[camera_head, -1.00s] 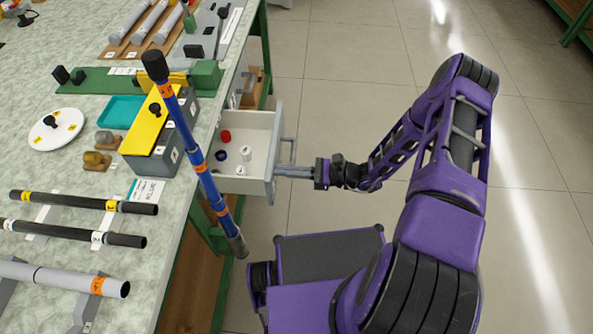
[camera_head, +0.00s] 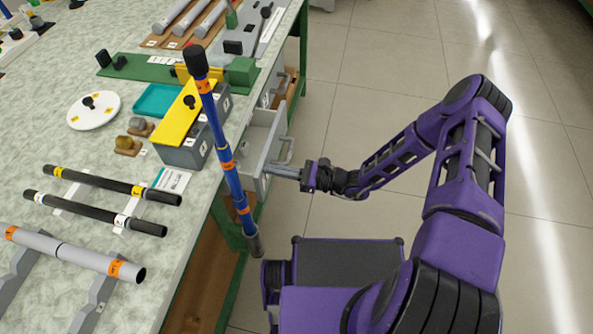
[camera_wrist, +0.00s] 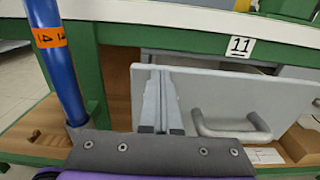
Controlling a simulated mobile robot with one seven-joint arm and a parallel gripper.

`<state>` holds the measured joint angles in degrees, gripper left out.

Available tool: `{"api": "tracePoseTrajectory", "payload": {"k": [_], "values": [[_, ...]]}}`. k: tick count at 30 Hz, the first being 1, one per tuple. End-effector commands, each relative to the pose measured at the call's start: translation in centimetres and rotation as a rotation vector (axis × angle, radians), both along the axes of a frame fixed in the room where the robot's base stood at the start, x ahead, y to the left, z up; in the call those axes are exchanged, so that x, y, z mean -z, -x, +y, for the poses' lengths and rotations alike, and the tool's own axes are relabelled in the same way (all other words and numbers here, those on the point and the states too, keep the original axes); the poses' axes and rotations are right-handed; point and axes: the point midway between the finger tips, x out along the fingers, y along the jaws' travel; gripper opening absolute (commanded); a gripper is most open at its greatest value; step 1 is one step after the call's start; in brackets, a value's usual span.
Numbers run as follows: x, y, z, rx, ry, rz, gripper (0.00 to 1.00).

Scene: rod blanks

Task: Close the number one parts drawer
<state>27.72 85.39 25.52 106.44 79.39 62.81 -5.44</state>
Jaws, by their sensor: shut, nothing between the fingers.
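The grey parts drawer (camera_head: 266,140) sticks partly out from under the bench edge in the head view. Its front panel with a bar handle (camera_wrist: 240,130) fills the middle of the wrist view.
A blue rod (camera_head: 224,150) with orange bands and dark ends stands tilted in front of the drawer and bench edge. Another drawer handle (camera_head: 284,84) shows farther along. Bench stands hold black rods (camera_head: 100,184) and a grey tube (camera_head: 70,255). The floor at right is clear.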

Motion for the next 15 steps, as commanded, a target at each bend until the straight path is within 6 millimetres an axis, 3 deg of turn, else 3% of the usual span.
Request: {"api": "tracePoseTrajectory", "payload": {"k": [6,15], "values": [[0.0,-0.3,5.0,-0.003,-0.002,0.001,0.0],[0.0,-1.0,8.9,-0.001,-0.001,0.0,0.0]]}}
